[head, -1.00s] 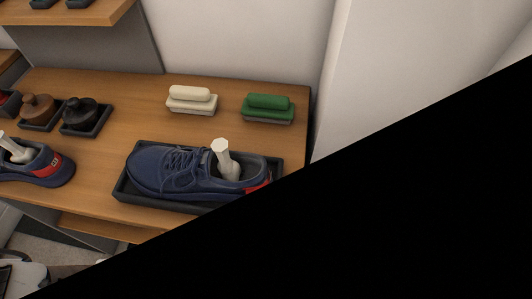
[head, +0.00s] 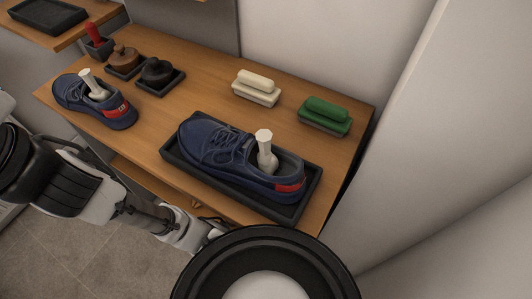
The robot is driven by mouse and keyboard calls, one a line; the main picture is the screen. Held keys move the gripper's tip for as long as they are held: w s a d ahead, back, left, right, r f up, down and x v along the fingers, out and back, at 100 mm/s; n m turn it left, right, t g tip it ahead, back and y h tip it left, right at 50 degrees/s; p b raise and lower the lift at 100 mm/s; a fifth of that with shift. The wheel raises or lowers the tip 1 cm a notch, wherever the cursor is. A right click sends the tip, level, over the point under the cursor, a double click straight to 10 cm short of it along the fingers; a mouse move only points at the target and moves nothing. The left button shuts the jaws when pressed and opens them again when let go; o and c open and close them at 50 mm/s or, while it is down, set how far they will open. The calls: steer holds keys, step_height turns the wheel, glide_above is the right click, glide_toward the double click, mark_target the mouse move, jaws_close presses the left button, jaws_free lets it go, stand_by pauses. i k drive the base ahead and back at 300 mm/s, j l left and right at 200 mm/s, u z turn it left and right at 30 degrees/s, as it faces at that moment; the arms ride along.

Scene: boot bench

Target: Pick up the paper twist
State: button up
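Two white paper twists show in the head view. One paper twist (head: 265,150) stands upright in the opening of a navy shoe (head: 213,146) with a red heel patch, which lies in a dark tray (head: 180,161) on the bench. The other paper twist (head: 92,86) stands tilted in a similar navy shoe (head: 74,90) at the bench's left end. My arm crosses the lower left, below the bench's front edge and apart from both twists. Its far end is partly hidden behind a black round part of mine, and I cannot make out the fingers.
A cream brush (head: 256,80) and a green brush (head: 325,110) stand at the wooden bench's back right. Brown (head: 124,58) and black (head: 157,72) round pieces sit in small trays near a red-handled item (head: 94,36). A wall closes the right side. Bare wood lies between the shoes.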

mark_target(268, 163)
steer(key=k+l+u, duration=0.15)
steer(key=k+u, duration=0.6)
steer(key=k, duration=0.05)
